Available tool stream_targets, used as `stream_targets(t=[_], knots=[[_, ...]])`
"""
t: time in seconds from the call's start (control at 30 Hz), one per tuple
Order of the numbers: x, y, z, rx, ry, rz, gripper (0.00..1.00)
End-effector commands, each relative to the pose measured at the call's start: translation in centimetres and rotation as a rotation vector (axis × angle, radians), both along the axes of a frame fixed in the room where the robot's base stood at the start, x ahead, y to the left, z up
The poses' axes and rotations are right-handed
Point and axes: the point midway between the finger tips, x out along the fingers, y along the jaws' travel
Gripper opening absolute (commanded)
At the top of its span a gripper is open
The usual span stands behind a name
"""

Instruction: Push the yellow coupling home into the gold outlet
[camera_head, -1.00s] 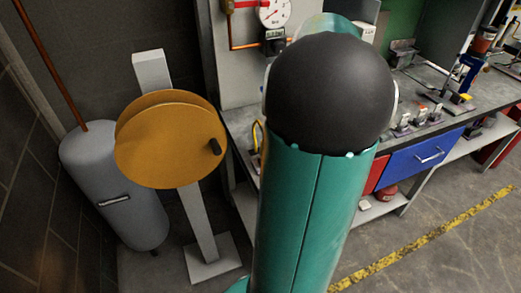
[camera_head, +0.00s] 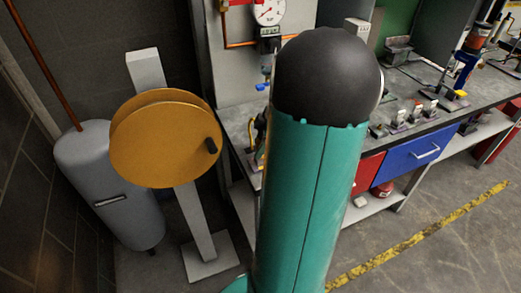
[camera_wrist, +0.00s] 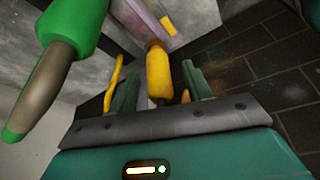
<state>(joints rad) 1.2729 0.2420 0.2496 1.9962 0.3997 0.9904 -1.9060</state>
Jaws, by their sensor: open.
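In the wrist view my gripper (camera_wrist: 160,88) is open, with one dark green finger on each side of a yellow cylinder, which looks like the coupling (camera_wrist: 158,72). The coupling shows between the fingers; I cannot tell whether either finger touches it. A curved yellow hose (camera_wrist: 115,82) shows beside the left finger. I cannot make out the gold outlet for certain in either view. In the head view my green arm with its black joint hides the gripper and the coupling.
A green and grey rounded object (camera_wrist: 65,55) is close at the wrist view's left. The workbench (camera_head: 405,100) with a blue drawer (camera_head: 420,155) stands right of my arm. A gold reel (camera_head: 160,140) on a post and a grey tank (camera_head: 110,190) stand left. A gauge (camera_head: 268,11) is behind.

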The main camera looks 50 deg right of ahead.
Motion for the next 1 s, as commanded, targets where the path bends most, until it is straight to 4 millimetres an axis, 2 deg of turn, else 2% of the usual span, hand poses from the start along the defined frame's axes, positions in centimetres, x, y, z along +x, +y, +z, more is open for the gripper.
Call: stream_targets(t=[0.03, 0.2, 0.3, 0.67, 0.77, 0.9, 1.0], knots=[[0.0, 0.0, 0.0, 0.000, 0.000, 0.000, 0.50], [0.0, 0.0, 0.0, -0.001, -0.001, 0.000, 0.16], [0.0, 0.0, 0.1, -0.001, -0.001, 0.000, 0.00], [0.0, -0.1, 0.5, -0.003, -0.001, 0.000, 0.00], [0.0, -0.1, 1.3, -0.003, -0.001, 0.001, 0.00], [0.0, -0.1, 3.3, -0.005, -0.002, -0.001, 0.00], [-1.5, -0.1, 5.0, -0.007, -0.001, -0.003, 0.00]])
